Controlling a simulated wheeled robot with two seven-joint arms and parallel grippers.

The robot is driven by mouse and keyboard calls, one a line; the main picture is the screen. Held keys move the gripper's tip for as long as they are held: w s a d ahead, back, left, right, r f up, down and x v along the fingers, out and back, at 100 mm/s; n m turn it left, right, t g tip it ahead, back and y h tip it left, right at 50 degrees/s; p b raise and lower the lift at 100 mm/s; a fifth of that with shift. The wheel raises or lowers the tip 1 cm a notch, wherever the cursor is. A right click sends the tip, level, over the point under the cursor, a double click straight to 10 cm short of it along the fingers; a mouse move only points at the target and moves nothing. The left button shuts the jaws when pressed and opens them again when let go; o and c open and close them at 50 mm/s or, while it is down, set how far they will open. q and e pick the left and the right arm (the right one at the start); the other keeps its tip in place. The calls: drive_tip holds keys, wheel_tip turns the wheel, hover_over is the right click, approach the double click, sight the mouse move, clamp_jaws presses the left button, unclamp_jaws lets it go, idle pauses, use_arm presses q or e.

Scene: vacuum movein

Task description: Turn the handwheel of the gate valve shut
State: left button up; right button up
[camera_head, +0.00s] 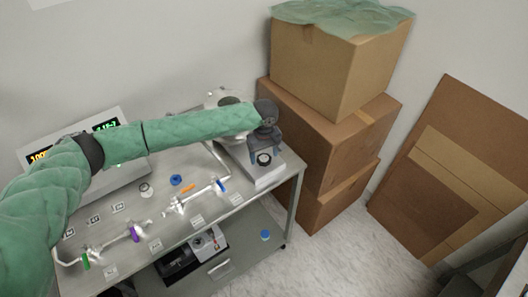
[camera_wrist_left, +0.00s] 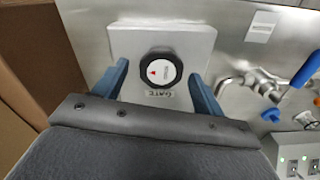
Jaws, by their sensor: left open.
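The gate valve's handwheel (camera_head: 264,158) is a small black-rimmed wheel with a white face, on a pale box at the right end of the metal table. In the left wrist view the handwheel (camera_wrist_left: 160,70) shows a red mark on its face, and a label reading GATE sits just below it. My left gripper (camera_head: 266,154) is at the valve with its fingers pointing toward it. In the wrist view the two blue fingers of my left gripper (camera_wrist_left: 157,84) are wide apart, one on each side of the wheel, with gaps between. My right gripper is not seen.
A blue cap (camera_head: 176,180) lies on the table (camera_head: 200,228). Stacked cardboard boxes (camera_head: 325,125) stand close on the right. A lit display unit (camera_head: 112,124) is at the back left.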

use_arm(q)
drive_tip(key=shift+s+f, duration=0.15)
drive_tip(key=shift+f, duration=0.15)
drive_tip(key=c, duration=1)
drive_tip(key=shift+o, duration=0.2)
